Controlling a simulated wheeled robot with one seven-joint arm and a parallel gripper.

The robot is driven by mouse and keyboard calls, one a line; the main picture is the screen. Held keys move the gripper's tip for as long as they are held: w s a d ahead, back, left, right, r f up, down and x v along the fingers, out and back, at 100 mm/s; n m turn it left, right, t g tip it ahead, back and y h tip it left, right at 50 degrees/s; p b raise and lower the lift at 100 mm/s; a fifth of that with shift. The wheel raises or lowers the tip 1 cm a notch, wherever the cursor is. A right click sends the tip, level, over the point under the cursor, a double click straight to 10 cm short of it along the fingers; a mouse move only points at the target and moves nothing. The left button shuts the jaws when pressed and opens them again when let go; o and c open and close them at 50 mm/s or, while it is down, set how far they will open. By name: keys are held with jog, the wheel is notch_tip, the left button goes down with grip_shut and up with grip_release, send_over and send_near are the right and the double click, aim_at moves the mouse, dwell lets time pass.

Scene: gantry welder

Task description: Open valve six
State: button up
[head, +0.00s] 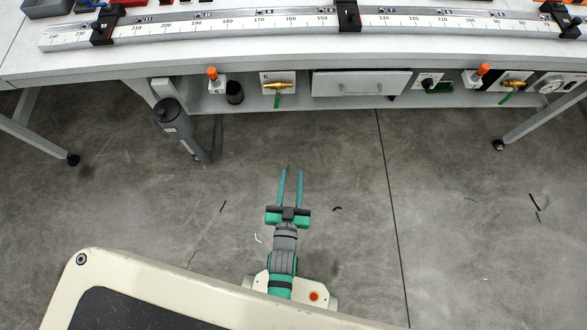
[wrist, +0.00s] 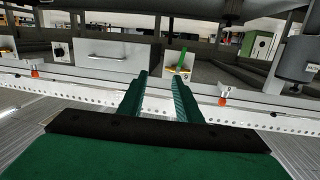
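A valve with a brass body (head: 277,85) and a green lever hanging down sits on a white plate under the bench, left of the drawer. It also shows in the wrist view (wrist: 182,69), which looks upside down, beyond the fingertips and slightly right. The small mark on its plate looks like an inverted 6, but is hard to read. A second brass valve (head: 513,83) with a green lever is at the far right of the bench. My gripper (head: 291,171) is open and empty over the floor, short of the bench; its two fingers also show in the wrist view (wrist: 160,75).
Beside the left valve are an orange-topped knob (head: 212,74), a dark cylinder (head: 234,93) and a drawer (head: 360,84). A grey canister (head: 172,118) hangs from the bench at left. Another orange knob (head: 483,70) is at right. Open floor lies between my gripper and the bench.

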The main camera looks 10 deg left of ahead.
jog(key=s, duration=0.1)
jog(key=s+d+r, duration=0.1)
jog(key=shift+s+r, duration=0.1)
jog(key=shift+s, duration=0.3)
jog(key=shift+d, duration=0.1)
jog(key=shift+c, duration=0.3)
